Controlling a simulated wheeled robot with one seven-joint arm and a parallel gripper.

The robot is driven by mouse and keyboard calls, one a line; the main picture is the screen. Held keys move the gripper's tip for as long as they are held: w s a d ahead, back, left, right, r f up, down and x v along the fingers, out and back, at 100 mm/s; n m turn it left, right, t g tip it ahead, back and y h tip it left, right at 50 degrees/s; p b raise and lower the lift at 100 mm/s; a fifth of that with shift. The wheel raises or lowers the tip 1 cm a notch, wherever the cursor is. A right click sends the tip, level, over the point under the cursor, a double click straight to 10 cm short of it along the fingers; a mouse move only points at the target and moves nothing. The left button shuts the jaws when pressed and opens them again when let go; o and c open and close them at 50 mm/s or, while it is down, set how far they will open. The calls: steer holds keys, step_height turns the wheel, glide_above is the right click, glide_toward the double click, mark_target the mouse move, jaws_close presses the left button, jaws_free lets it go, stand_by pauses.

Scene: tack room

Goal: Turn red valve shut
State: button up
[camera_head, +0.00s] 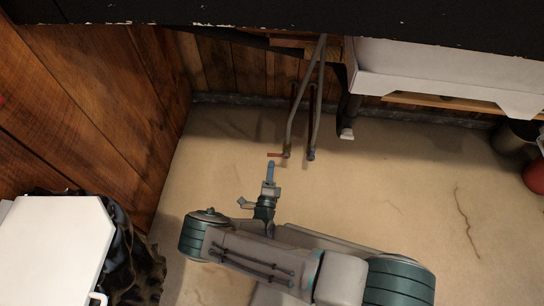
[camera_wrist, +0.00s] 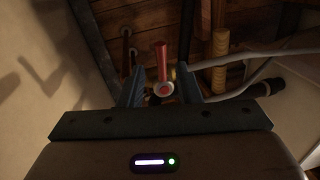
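The red valve (camera_head: 275,155) shows in the head view as a short red lever sticking out to the left from the foot of a pipe under the basin. In the wrist view the red valve (camera_wrist: 161,57) has its lever pointing up from a round red-and-pale hub. My gripper (camera_head: 270,167) is just in front of the valve, on its near side. In the wrist view my gripper (camera_wrist: 160,72) is open, with one finger on each side of the hub and lever. I see no clear contact. The fingers hold nothing.
A second pipe with a bluish end (camera_head: 311,155) stands close to the right of the valve. A white basin (camera_head: 440,75) hangs above right, with a dark drain pipe (camera_head: 349,115). A plank wall (camera_head: 90,90) bounds the left. Buckets (camera_head: 533,178) stand far right; open floor lies between.

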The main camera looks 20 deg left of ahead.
steer(key=p+v, duration=0.1)
steer(key=v, duration=0.7)
